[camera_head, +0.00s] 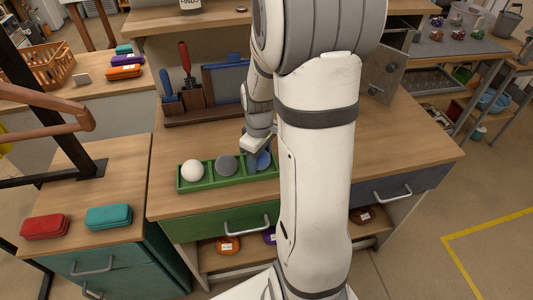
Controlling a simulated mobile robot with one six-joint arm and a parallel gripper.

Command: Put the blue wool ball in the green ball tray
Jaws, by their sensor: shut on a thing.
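The green ball tray (218,185) lies on the wooden worktop. A white ball (192,169) sits in its left compartment and a grey ball (227,165) in the compartment beside it. My gripper (256,160) points down at the right part of the tray. It is shut on the blue wool ball (264,160), which shows beside the fingers at or just over the right compartment. My arm hides the tray's right end. I cannot tell whether the ball touches the tray floor.
A tool holder with a red-handled tool (185,57) stands behind the tray. Red (45,226) and teal (108,217) cases lie on the left cabinet. The worktop left of the tool holder and in front of the tray is mostly clear.

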